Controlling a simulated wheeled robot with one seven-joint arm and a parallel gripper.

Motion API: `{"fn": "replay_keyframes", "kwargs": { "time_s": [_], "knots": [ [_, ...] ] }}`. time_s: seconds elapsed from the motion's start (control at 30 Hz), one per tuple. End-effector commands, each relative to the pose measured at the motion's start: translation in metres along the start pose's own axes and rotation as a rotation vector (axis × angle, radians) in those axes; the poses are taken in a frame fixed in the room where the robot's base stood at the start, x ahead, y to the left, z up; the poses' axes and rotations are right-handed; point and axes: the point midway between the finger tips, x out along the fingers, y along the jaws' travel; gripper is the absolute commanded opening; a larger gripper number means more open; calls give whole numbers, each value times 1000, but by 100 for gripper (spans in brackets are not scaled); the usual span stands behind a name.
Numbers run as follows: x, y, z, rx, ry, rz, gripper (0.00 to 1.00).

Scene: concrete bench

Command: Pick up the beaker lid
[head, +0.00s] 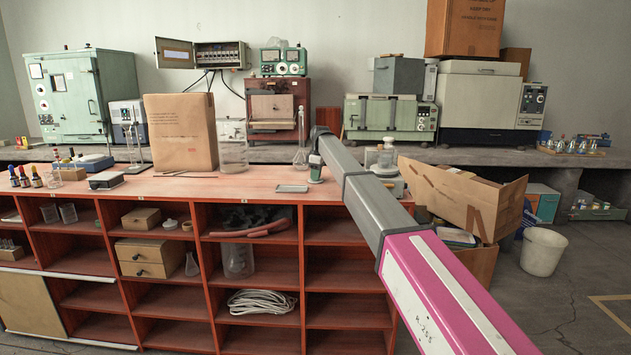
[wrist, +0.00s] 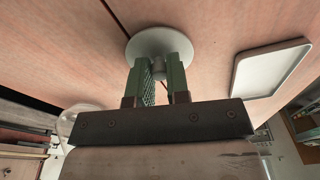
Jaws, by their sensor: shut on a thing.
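The beaker lid (wrist: 147,43) is a round grey disc with a small knob in the wrist view, over the reddish wooden top. My gripper (wrist: 160,72) has its two green fingers closed on the lid's knob, one on each side. In the head view my gripper (head: 316,168) is low over the bench top, right of the small tray, and the lid is hardly visible there. I cannot tell whether the lid touches the wood. A large clear glass beaker (head: 232,147) stands farther left beside the cardboard box.
A shallow grey tray (head: 291,188) lies just left of my gripper; it also shows in the wrist view (wrist: 270,68). A balance with a glass jar (head: 386,158) stands to the right. A brown box (head: 181,132) and small bottles (head: 26,177) are at the left.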

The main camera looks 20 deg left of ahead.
Motion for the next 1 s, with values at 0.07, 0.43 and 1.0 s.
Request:
{"fn": "replay_keyframes", "kwargs": {
  "time_s": [0.07, 0.43, 1.0],
  "knots": [
    [0, 0, 0, 0, 0, 0, 0],
    [-30, 1, -4, 0, 1, 2, 0],
    [-92, -82, -66, -1, 1, 1, 0]
  ]
}}
